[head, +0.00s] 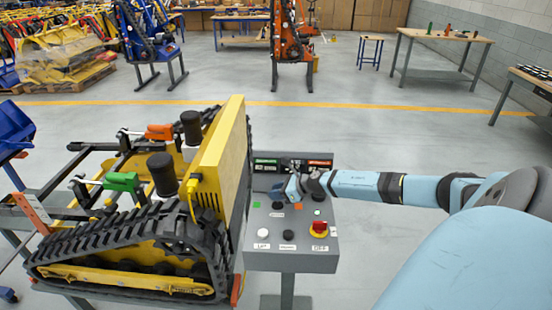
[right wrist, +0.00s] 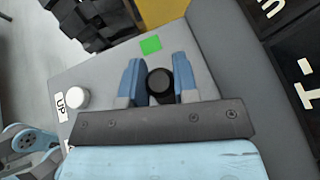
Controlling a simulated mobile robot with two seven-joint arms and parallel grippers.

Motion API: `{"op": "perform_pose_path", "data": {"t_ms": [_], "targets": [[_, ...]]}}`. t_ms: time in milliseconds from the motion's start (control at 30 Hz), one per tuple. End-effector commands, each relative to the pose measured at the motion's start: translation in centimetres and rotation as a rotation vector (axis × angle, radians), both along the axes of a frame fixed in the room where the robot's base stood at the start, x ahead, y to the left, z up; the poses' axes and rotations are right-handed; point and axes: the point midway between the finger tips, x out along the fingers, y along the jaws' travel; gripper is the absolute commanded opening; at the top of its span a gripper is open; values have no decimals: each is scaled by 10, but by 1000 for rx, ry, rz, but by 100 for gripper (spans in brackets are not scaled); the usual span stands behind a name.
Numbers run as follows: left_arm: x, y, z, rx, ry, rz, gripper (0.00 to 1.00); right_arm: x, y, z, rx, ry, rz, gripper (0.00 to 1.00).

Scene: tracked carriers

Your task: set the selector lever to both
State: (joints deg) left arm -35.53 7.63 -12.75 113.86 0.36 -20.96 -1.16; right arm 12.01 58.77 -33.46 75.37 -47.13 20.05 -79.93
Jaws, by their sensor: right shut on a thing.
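The grey control panel (head: 300,260) stands on a post right of the tracked carrier (head: 130,245). My right gripper (head: 284,190) reaches in from the right, low over the panel's upper left part. In the right wrist view its two blue fingers (right wrist: 160,84) are closed about a round black knob (right wrist: 159,82), seen from above, which I take for the selector lever. A green square (right wrist: 150,44) lies just beyond it. Which position the lever points to cannot be told. The gripper hides part of the panel's far side. My left gripper is not in view.
The carrier's yellow plate (head: 219,145) rises close on the left.

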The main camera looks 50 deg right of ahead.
Motion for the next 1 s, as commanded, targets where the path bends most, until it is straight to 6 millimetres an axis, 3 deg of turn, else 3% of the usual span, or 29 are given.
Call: {"op": "perform_pose_path", "data": {"t_ms": [233, 267, 367, 733, 1000], "targets": [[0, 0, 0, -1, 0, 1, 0, 0, 0, 1, 0, -1, 0, 0], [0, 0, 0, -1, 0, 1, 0, 0, 0, 1, 0, -1, 0, 32], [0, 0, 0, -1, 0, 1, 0, 0, 0, 1, 0, -1, 0, 53], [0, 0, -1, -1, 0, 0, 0, -4, -3, 2, -1, 0, -2, 53], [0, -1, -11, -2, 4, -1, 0, -35, -17, 17, -2, 4, 0, 53]]}}
